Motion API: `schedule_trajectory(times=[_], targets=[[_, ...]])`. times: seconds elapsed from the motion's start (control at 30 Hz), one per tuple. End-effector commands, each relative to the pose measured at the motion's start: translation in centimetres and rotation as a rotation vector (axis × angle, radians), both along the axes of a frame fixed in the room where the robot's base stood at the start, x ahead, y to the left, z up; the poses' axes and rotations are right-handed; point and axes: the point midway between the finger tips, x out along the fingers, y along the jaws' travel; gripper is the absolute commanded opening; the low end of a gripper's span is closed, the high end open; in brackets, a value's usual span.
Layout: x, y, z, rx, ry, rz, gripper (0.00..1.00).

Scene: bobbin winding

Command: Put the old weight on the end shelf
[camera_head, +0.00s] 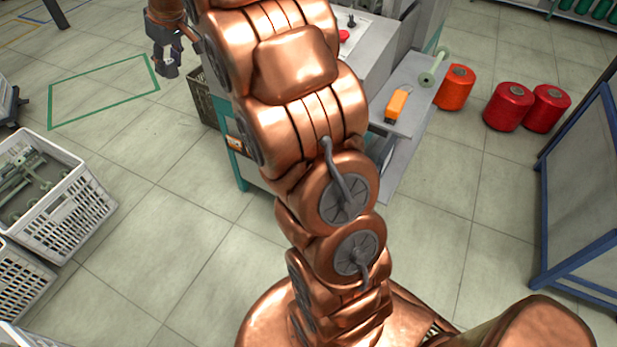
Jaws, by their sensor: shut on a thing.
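My gripper (166,67) is at the upper left, pointing down above the floor, left of the grey machine. It is shut on a small dark grey thing, most likely the old weight; the fingers hide most of it and its shape is unclear. The end shelf (413,112) is a grey ledge on the machine's right side, well to the right of my gripper. My copper arm hides part of the machine between gripper and shelf.
Orange (455,88) and red thread cones (508,107) stand on the floor right of the shelf. A blue-framed panel (585,190) is at the right. White crates (68,210) are at the left. A green-outlined floor area (100,92) is empty. A dark crate (204,98) stands beside the machine.

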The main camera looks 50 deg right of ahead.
Motion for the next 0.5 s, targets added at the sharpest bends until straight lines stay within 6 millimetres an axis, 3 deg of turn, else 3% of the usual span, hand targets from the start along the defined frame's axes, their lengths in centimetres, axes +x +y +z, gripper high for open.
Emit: schedule_trajectory(times=[0.03, 0.5], targets=[[-0.2, -1.4, -1.8, 0.001, -0.003, -0.011, 0.00], [-4.1, -13.4, -8.7, -0.003, -0.006, -0.095, 0.00]])
